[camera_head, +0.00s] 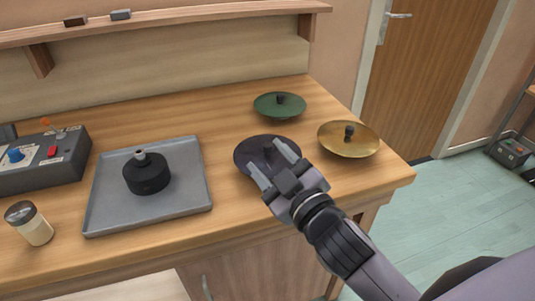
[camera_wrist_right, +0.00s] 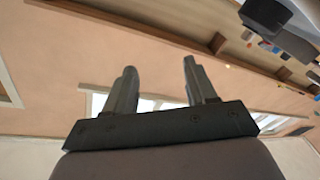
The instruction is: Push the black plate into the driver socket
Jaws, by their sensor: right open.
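The black plate (camera_head: 249,150) is a dark disc with a small knob, lying on the wooden bench. My right gripper (camera_head: 269,164) is over its right part in the head view, open, with a finger on each side of the knob area. The gripper hides part of the plate, and contact cannot be told. In the right wrist view the open fingers (camera_wrist_right: 160,68) have nothing between them, and the plate does not show. The driver (camera_head: 147,178), a black cylinder with a small pale top, stands on a grey tray (camera_head: 191,205). My left gripper is not seen.
A green plate (camera_head: 270,106) and a brass plate (camera_head: 335,146) lie behind and right of the black plate. A control box (camera_head: 40,175) and a lidded jar (camera_head: 37,232) stand left of the tray. Bare bench lies between tray and black plate. A shelf (camera_head: 165,14) runs behind.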

